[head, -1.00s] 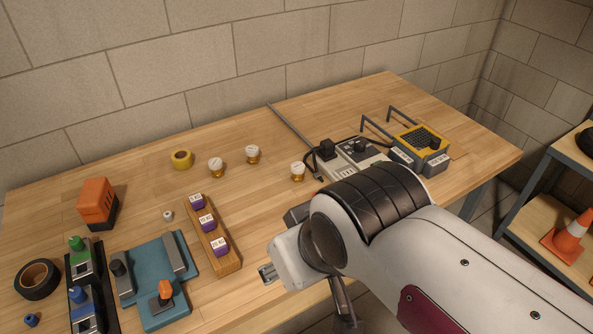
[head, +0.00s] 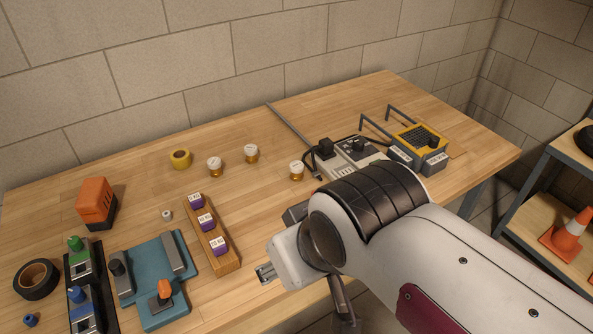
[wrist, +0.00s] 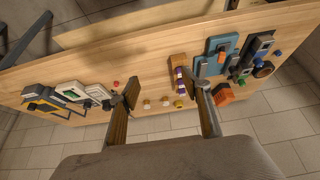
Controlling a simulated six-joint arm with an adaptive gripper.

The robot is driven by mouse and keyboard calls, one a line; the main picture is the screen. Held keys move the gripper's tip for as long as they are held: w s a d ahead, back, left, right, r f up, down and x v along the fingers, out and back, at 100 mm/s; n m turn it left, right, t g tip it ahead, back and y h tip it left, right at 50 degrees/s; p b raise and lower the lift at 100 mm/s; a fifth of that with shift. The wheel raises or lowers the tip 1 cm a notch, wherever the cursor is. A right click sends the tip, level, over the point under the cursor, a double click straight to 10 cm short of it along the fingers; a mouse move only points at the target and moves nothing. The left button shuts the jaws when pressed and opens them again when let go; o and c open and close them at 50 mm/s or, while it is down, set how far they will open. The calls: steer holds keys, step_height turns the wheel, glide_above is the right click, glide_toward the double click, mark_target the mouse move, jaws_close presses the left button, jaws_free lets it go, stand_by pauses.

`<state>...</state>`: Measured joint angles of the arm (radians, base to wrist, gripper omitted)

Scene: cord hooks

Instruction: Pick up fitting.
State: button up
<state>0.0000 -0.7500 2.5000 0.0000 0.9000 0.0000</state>
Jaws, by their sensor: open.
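No thing is plainly recognizable as the fitting. Small loose candidates in the head view are a white piece (head: 167,214) left of the purple-block rack, a blue piece (head: 30,320) at the lower left, and three white-topped amber pieces, one of them the right-hand piece (head: 296,170). My gripper (wrist: 157,92) is open in the wrist view, its two fingers wide apart with nothing held between them. The bench and its objects lie beyond the fingers. In the head view my wrist hides most of the gripper, over the bench's front edge.
A wooden rack (head: 226,262) holds purple blocks. A teal fixture (head: 178,285), an orange box (head: 96,204), black tape (head: 37,279) and a yellow roll (head: 180,159) are on the left. A grey device (head: 345,160) and a yellow-topped unit (head: 420,138) stand right. The back middle is fairly clear.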

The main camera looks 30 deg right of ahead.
steer(key=m+t+h, duration=0.1)
steer(key=t+h, duration=0.2)
steer(key=t, duration=0.2)
glide_above(300, 170)
steer(key=s+a, duration=0.6)
steer(key=s, duration=0.2)
step_height(300, 170, down, 11)
steer(key=w+d+f, duration=0.1)
steer(key=f, duration=0.1)
steer(key=d+f+t, duration=0.1)
steer(key=d+f, duration=0.1)
steer(key=w+d+f+m+t, duration=0.1)
steer(key=f, duration=0.1)
steer(key=shift+w+d+f+y, duration=0.25)
steer(key=shift+w+y, duration=0.05)
steer(key=shift+d+f+t, duration=0.35)
steer(key=shift+f+t, duration=0.05)
steer(key=shift+f, duration=0.15)
steer(key=shift+x, duration=1.3)
steer(key=shift+w, duration=0.1)
